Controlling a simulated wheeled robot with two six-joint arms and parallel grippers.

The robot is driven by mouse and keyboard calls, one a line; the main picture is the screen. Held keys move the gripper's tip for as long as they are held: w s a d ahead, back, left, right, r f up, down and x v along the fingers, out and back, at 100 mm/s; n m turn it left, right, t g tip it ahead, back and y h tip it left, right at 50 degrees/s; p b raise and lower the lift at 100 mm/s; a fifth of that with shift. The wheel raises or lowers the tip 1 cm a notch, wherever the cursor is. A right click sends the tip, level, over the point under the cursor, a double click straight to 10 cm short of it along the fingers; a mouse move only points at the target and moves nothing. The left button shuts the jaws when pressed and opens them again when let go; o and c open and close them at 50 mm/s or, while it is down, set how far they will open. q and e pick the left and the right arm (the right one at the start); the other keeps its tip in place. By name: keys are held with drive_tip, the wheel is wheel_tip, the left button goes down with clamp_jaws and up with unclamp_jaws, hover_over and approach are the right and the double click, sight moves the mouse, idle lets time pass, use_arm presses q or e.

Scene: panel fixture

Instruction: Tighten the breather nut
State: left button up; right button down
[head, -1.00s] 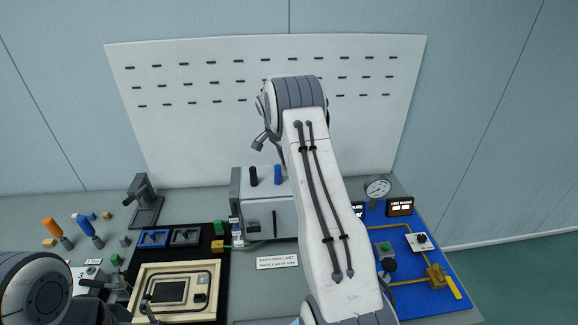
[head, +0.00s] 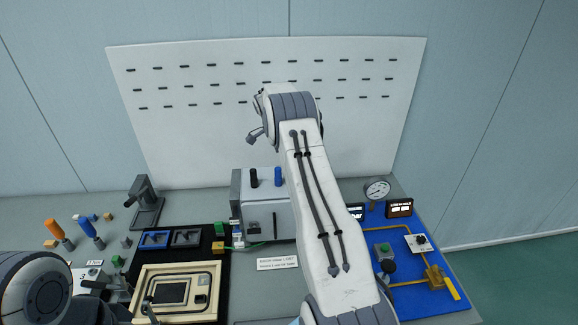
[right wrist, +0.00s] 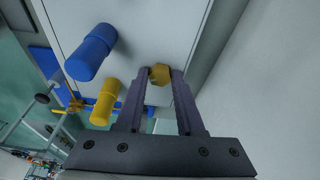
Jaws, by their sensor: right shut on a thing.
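A yellow hexagonal nut (right wrist: 160,74), which I take as the breather nut, sits on a pale grey surface in the right wrist view. My right gripper (right wrist: 160,76) has its two dark fingers on either side of it, shut on it. In the head view this nut and my right gripper are hidden behind my right arm. The grey box (head: 268,212) stands at the middle of the bench. My left arm shows at the lower left of the head view, but I cannot make out its gripper.
A blue cap (right wrist: 91,52) and a yellow cap (right wrist: 104,102) stand left of the fingers. A black cap (head: 253,177) is also on the box.

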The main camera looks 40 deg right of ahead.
drive_tip(key=shift+m, duration=0.8)
drive_tip(key=shift+d+r+m+g+p, duration=0.1)
drive_tip(key=shift+m+g+p, duration=0.3)
drive_tip(key=shift+m+p, duration=0.6)
drive_tip(key=shift+m+y, duration=0.4)
drive_tip(key=shift+m, duration=0.4)
